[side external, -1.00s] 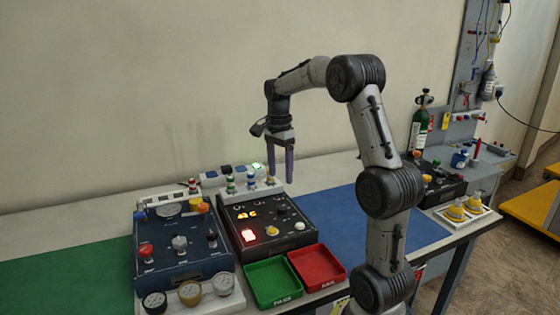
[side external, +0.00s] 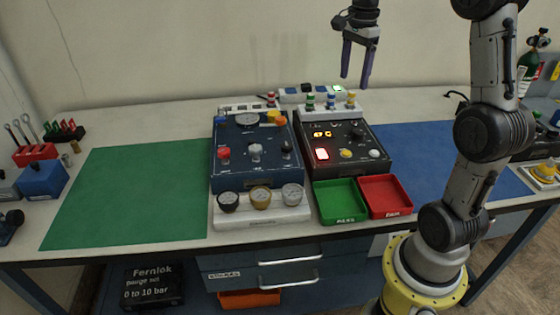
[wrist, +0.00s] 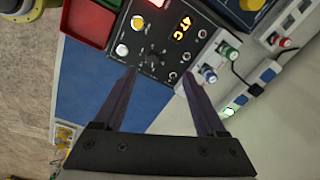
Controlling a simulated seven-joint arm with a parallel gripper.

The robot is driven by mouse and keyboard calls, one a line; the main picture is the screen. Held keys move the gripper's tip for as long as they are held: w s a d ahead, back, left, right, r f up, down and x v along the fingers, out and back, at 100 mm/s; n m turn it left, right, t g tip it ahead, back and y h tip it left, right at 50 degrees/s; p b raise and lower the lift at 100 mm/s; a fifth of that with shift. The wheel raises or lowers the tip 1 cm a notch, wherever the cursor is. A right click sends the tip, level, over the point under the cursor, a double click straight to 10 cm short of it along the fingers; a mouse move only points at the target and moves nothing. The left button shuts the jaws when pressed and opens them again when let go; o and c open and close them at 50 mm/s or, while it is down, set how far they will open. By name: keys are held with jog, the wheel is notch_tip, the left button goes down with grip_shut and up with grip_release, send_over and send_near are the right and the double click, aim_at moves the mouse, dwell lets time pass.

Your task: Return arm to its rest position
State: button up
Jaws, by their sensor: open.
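My gripper (side external: 354,68) hangs fingers-down in the air above the back of the bench, over the far end of the black control box (side external: 352,133). Its two purple fingers are apart with nothing between them. In the wrist view my gripper (wrist: 172,88) also shows open and empty, with the black box (wrist: 165,40) beyond the fingertips. My arm rises from its yellow base at the right, and its top runs out of the side view.
A blue panel box (side external: 254,160) stands left of the black box. A green tray (side external: 340,201) and a red tray (side external: 385,196) lie in front. Small coloured fittings (side external: 331,101) stand behind. The green mat (side external: 130,195) is bare. A green cylinder (side external: 527,72) stands far right.

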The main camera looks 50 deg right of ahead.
jog(key=s+a+r+n+t, duration=0.1)
jog(key=s+a+r+n, duration=0.2)
jog(key=a, duration=0.5)
jog(key=s+a+r+n+t, duration=0.2)
jog(key=s+a+n, duration=0.15)
jog(key=a, duration=0.45)
jog(key=s+a+f+n+t, duration=0.2)
jog(key=s+a+f+n, duration=0.5)
jog(key=n, duration=0.8)
jog(key=shift+s+f, duration=0.9)
jog(key=shift+s, duration=0.2)
